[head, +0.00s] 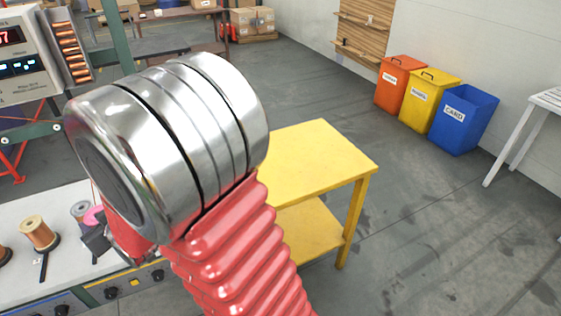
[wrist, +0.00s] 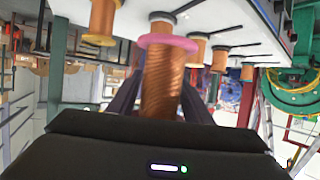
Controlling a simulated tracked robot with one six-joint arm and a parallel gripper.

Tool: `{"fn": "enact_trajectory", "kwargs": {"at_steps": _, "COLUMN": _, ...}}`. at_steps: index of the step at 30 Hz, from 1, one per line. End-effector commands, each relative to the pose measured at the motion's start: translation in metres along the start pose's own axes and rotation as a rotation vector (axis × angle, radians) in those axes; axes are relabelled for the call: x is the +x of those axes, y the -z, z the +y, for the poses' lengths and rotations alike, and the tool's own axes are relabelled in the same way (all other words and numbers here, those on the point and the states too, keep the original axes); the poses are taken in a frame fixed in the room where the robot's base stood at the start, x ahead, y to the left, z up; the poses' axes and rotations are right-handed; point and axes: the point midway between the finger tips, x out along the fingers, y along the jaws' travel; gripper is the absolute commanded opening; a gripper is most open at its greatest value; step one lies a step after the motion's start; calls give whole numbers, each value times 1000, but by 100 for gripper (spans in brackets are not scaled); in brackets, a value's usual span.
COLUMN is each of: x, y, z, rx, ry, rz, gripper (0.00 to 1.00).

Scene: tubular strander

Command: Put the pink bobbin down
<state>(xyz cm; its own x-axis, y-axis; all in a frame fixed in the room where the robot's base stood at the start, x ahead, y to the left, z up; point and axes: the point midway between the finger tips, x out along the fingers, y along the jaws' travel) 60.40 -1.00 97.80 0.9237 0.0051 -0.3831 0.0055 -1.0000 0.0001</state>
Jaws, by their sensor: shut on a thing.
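The pink bobbin, with a pink flange and a copper-wire winding, is in the middle of the wrist view (wrist: 160,82), which looks upside down. The dark fingers of my gripper (wrist: 160,98) are on both sides of its winding, shut on it. In the head view a bit of the pink flange (head: 94,215) shows beside my dark gripper (head: 97,240), over the white bench top (head: 50,200). My own arm hides most of the rest. I cannot tell whether the bobbin touches the bench.
A tan-flanged copper bobbin (head: 38,232) stands on the bench to the left. A grey-flanged bobbin (head: 80,211) is close to my gripper. More copper bobbins (wrist: 103,20) line the bench in the wrist view. A yellow table (head: 320,150) with a bare top stands right of my arm.

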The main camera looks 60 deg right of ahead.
Motion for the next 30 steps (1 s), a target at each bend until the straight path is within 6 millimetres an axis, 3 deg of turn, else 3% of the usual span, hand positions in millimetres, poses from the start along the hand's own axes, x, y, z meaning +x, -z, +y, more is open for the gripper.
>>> {"fn": "enact_trajectory", "kwargs": {"at_steps": 5, "x": 4, "y": 2, "z": 26, "rx": 13, "ry": -31, "rz": 6, "gripper": 16}}
{"fn": "enact_trajectory", "kwargs": {"at_steps": 8, "x": 8, "y": 3, "z": 51, "rx": 23, "ry": -59, "rz": 10, "gripper": 16}}
{"fn": "enact_trajectory", "kwargs": {"at_steps": 20, "x": 8, "y": 1, "z": 189, "rx": 79, "ry": -199, "rz": 28, "gripper": 16}}
{"fn": "enact_trajectory", "kwargs": {"at_steps": 30, "x": -17, "y": -15, "z": 308, "rx": 125, "ry": -316, "rz": 37, "gripper": 16}}
